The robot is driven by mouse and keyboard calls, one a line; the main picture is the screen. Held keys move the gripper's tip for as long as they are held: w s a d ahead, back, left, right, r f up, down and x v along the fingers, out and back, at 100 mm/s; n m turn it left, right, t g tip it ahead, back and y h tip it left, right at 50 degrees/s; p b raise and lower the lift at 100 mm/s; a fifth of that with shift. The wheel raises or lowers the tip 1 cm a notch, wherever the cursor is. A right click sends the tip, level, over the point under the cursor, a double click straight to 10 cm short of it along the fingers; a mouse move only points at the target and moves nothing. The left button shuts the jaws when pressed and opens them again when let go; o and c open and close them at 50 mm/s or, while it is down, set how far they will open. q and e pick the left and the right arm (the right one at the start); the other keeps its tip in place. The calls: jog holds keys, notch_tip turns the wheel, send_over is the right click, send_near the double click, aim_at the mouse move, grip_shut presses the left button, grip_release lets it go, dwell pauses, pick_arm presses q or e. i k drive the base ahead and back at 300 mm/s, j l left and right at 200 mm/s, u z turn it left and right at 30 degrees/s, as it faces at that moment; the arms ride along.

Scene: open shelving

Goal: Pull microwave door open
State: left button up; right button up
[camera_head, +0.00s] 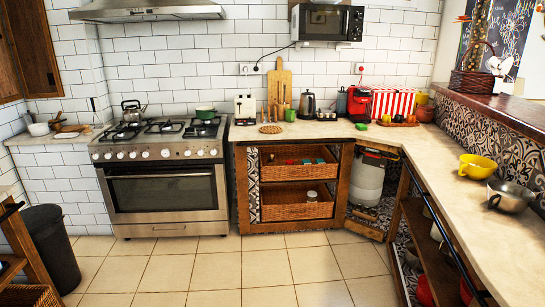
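The microwave (326,22) is mounted high on the white tiled wall, at the top centre right of the head view. It has a dark front door and a control panel on the right side of its front. The door looks shut. The top edge of the microwave is close to the upper edge of the picture. Neither of my grippers shows in this view, and nothing is touching the microwave.
A stove (160,180) stands left. A long counter (480,215) bounds the right. A dark bin (52,245) stands lower left. The tiled floor (240,270) is clear.

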aim_at(322, 22)
jog(key=i+l+z, duration=0.2)
jog(key=i, duration=0.55)
jog(key=i+j+z, duration=0.2)
jog(key=i, duration=0.55)
jog(key=i+z, duration=0.2)
jog(key=i, duration=0.6)
